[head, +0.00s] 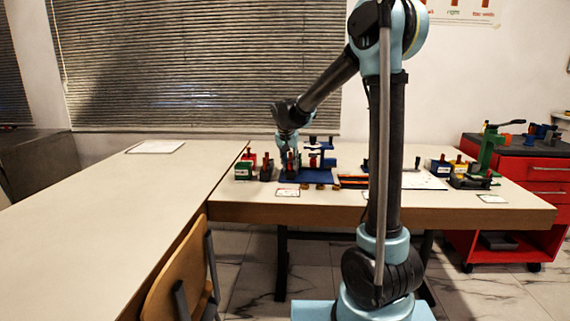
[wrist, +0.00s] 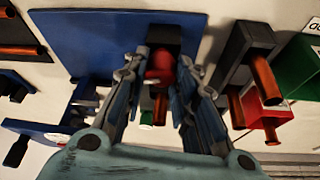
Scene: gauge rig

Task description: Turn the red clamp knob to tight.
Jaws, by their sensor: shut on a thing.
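The red clamp knob (wrist: 158,67) shows in the wrist view, on a dark block over a blue base plate (wrist: 85,38). My gripper (wrist: 163,64) has one finger on each side of the knob and is shut on it. Part of the knob is hidden by the fingers. In the head view my gripper (head: 288,145) points down at the left end of the blue rig (head: 322,158). The knob is too small there to tell how far it is turned.
In the wrist view a black block (wrist: 250,40) with an orange-brown peg, a red block (wrist: 268,118) and a green block (wrist: 302,68) stand close on the right. In the head view a green stand (head: 488,150) is at the right. The left table (head: 120,200) is mostly clear.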

